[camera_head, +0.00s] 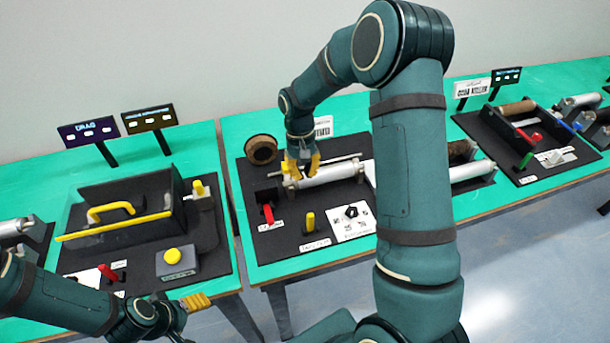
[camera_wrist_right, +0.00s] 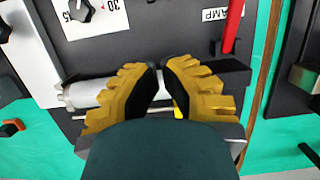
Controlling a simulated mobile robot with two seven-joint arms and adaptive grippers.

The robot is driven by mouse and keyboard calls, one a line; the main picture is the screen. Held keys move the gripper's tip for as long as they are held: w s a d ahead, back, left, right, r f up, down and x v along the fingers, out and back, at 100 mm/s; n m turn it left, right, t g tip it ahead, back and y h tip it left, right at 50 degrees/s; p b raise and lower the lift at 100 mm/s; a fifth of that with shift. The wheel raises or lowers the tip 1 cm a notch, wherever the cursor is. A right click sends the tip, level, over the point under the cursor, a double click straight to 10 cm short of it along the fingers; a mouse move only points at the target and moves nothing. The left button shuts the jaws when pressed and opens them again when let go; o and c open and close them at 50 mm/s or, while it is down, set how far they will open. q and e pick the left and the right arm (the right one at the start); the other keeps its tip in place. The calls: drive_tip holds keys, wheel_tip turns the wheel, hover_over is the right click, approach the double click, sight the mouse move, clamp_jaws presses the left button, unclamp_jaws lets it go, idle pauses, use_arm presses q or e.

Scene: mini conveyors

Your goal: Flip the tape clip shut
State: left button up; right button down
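The middle station's silver roller (camera_head: 335,173) lies on a dark board (camera_head: 287,232); the right wrist view also shows the roller (camera_wrist_right: 88,93). My right gripper (camera_head: 303,176) is over its left end in the head view. In the right wrist view the fingers (camera_wrist_right: 160,66) are close at their tips, with a narrow gap. A small yellow part (camera_wrist_right: 181,112), possibly the tape clip, shows beside the right-hand finger's pad. The fingers hide most of it; its position and any contact are unclear. My left gripper (camera_head: 196,302) is low at the left, away from the roller.
A brown tape roll (camera_head: 261,149) is behind left. Another station with a yellow handle (camera_head: 112,209) is at left. My right arm hides part of the board.

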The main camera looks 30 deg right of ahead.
sight(310, 223)
drive_tip(key=x, duration=0.7)
drive_tip(key=shift+f+b, duration=0.1)
drive_tip(key=shift+b, duration=0.2)
drive_tip(key=s, duration=0.3)
drive_tip(key=shift+a+f, duration=0.1)
drive_tip(key=shift+a, duration=0.2)
use_arm(q)
drive_tip(key=shift+f, duration=0.2)
use_arm(e)
drive_tip(key=shift+s+a, duration=0.15)
drive_tip(key=shift+s, duration=0.3)
use_arm(q)
drive_tip(key=shift+f, duration=0.1)
drive_tip(key=shift+s+f, duration=0.3)
drive_tip(key=shift+s, duration=0.05)
use_arm(e)
drive_tip(key=shift+s+t, duration=0.25)
drive_tip(key=shift+t, duration=0.15)
use_arm(q)
drive_tip(key=shift+s+f+b, duration=0.2)
drive_tip(key=shift+f+b, duration=0.15)
drive_tip(key=shift+b, duration=0.25)
use_arm(e)
drive_tip(key=shift+s+a+t, duration=0.1)
drive_tip(key=shift+s+t, duration=0.1)
drive_tip(key=shift+t, duration=0.1)
